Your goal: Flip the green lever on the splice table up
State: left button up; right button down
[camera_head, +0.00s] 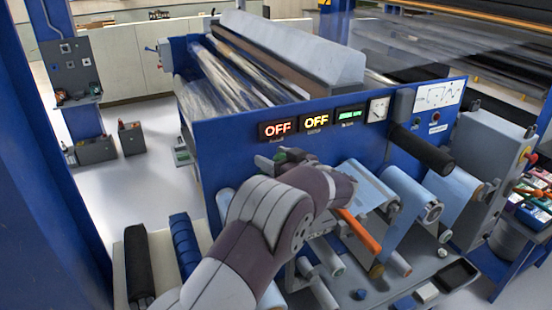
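The splice table is a blue-panelled machine (230,150) with film rollers on its front. My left arm comes up from the bottom centre and bends across the front of the panel. My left gripper (281,161) is small and partly hidden behind my own wrist, close to the panel below the lit OFF signs. A small green piece (291,153) shows at the gripper. It may be the green lever, but its shape and whether the fingers touch it cannot be made out. The finger opening cannot be seen. My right gripper is not in view.
An orange bar (360,232) slants down just right of my arm, near a pale blue web (367,186) and several rollers. A black roller (422,150) sticks out at the right. Open floor lies at left.

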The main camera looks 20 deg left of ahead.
pick_arm(q)
jog(key=shift+w+a+f, duration=0.1)
jog(key=shift+w+a, duration=0.05)
jog(key=b+v, duration=0.6)
jog(key=v, duration=0.6)
jog(key=shift+d, duration=0.3)
